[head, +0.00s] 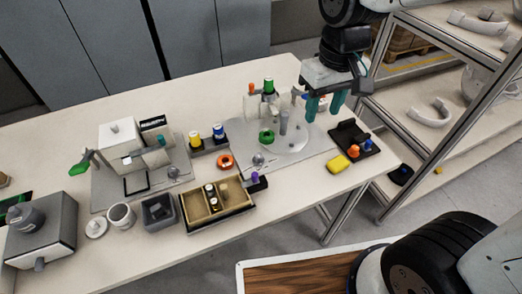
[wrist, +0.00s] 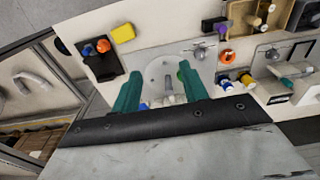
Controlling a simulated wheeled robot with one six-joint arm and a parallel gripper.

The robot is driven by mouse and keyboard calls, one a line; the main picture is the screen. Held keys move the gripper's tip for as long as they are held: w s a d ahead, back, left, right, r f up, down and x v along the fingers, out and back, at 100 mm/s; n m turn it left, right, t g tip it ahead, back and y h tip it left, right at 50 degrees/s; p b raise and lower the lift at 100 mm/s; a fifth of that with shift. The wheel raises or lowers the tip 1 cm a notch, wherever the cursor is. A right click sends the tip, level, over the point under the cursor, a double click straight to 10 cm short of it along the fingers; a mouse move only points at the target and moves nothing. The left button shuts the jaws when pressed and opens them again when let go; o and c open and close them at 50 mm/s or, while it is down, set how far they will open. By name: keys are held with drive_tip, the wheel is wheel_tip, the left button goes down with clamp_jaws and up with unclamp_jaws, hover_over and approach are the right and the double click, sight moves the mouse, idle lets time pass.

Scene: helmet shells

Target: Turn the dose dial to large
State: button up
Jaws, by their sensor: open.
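No label marks the dose dial, so I cannot tell which part it is. Two small silver knobs could be it: one (head: 258,160) on the grey base plate at the middle of the table, and one (head: 173,171) on the left station's plate. In the wrist view they appear as the near knob (wrist: 198,54) and the far knob (wrist: 272,55). Their settings are too small to read. My gripper (head: 325,106) hangs with teal fingers apart and empty, above the table's back right, right of both knobs. Its fingers also show in the wrist view (wrist: 159,84).
A round plate (head: 296,147) with a grey post (head: 284,123) and green ring (head: 266,137) stands near my gripper. A black tray (head: 365,145) and yellow block (head: 338,163) lie to the right. A wooden divided box (head: 233,211) sits at the front. Shelves stand at right.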

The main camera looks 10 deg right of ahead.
drive_tip(key=w+a+f+n, duration=0.2)
drive_tip(key=w+a+f, duration=0.2)
drive_tip(key=a+f, duration=0.2)
drive_tip(key=n, duration=0.1)
hover_over(258, 154)
drive_tip(key=shift+g, duration=0.3)
wheel_tip(258, 154, down, 6)
drive_tip(key=shift+s+d+f, duration=0.1)
drive_tip(key=shift+s, duration=0.05)
drive_tip(key=shift+f, duration=0.35)
wheel_tip(258, 154, down, 7)
drive_tip(key=shift+f, duration=0.1)
clamp_jaws()
